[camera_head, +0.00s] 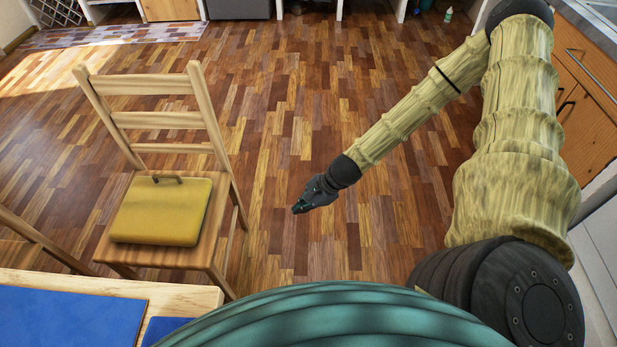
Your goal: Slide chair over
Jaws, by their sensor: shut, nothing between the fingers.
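A light wooden chair (157,119) with a slatted back stands upright at the left of the head view. A yellow case (160,212) with a dark handle lies flat on its seat. My gripper (300,208) is shut and empty, above the floor to the right of the chair, apart from it. It points left towards the chair's right side. The chair's lower legs are partly hidden by the table edge.
A wooden table corner (205,297) with blue mats (65,322) is at the lower left, close to the chair. Cabinets (583,115) line the right side. A rug (115,36) lies at the back left. The wooden floor (300,110) in the middle is clear.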

